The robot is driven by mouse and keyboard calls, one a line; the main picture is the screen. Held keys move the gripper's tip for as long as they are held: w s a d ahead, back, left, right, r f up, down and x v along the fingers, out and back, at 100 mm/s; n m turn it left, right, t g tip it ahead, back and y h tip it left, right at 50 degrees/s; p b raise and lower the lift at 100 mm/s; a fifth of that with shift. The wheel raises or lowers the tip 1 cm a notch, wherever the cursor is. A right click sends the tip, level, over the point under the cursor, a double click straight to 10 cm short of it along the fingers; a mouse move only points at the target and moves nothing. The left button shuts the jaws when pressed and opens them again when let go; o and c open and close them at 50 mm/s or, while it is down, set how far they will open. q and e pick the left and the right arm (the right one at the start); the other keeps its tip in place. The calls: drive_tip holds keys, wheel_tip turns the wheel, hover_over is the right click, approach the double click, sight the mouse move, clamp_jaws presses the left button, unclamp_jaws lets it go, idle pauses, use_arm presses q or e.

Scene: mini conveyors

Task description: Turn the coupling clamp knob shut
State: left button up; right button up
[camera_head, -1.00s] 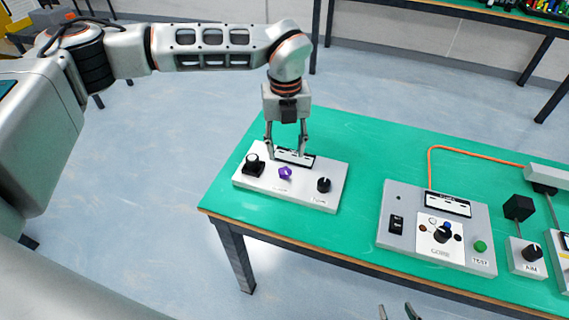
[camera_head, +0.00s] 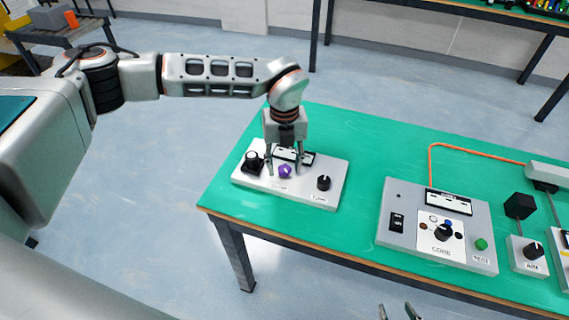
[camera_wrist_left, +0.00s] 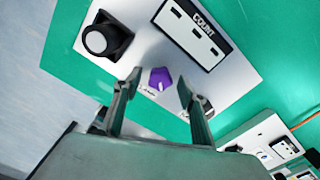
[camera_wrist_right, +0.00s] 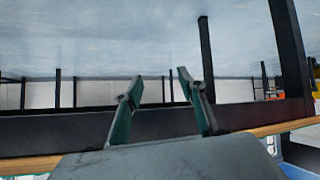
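The purple clamp knob (camera_head: 285,171) is on the white panel box (camera_head: 320,198) at the left end of the green table. My left gripper (camera_head: 283,170) is open and points down over it, one finger to each side. In the left wrist view the knob (camera_wrist_left: 159,79) lies between and beyond the open fingers (camera_wrist_left: 158,92); it appears apart from both. My right gripper (camera_head: 399,312) is open and empty at the bottom edge of the head view. The right wrist view shows its parted fingers (camera_wrist_right: 160,92) before the table edge.
The panel also carries a black round knob block (camera_head: 252,163), a black dial (camera_head: 324,183) and a COUNT display (camera_wrist_left: 193,30). A grey control box (camera_head: 380,225) and an AIM box (camera_head: 527,262) stand to the right. Green table top (camera_head: 365,165) is clear between them.

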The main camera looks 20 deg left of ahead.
use_arm(q)
drive_tip(key=c, duration=1)
drive_tip(key=shift+c, duration=0.2)
